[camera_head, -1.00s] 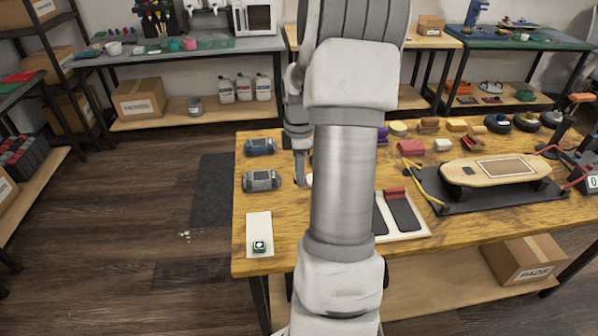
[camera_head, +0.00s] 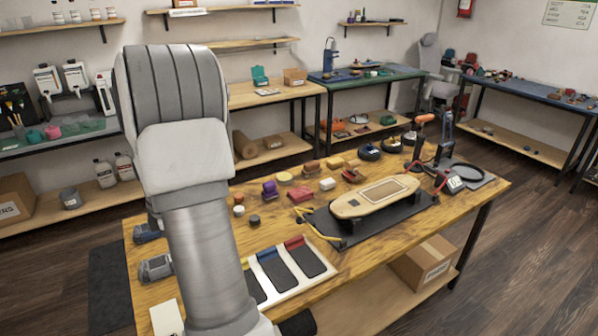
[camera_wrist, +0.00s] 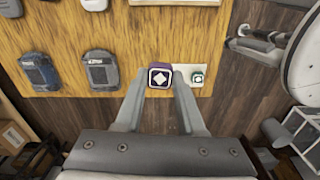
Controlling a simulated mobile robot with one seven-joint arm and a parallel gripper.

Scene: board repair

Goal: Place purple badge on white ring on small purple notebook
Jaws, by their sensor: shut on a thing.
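The badge sits between the two fingertips in the wrist view. In the head view my arm hides the gripper and the badge. A small purple thing (camera_head: 270,190) stands on the workbench in the head view; I cannot tell whether it is the notebook. I cannot make out the white ring.
A white strip (camera_wrist: 181,74) carries a green badge (camera_wrist: 197,76) beside my gripper. Two grey-blue devices (camera_wrist: 40,71) (camera_wrist: 101,72) lie nearby. The wooden bench (camera_head: 375,250) also holds a skateboard deck (camera_head: 375,196), a white tray (camera_head: 318,285) and several coloured blocks.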

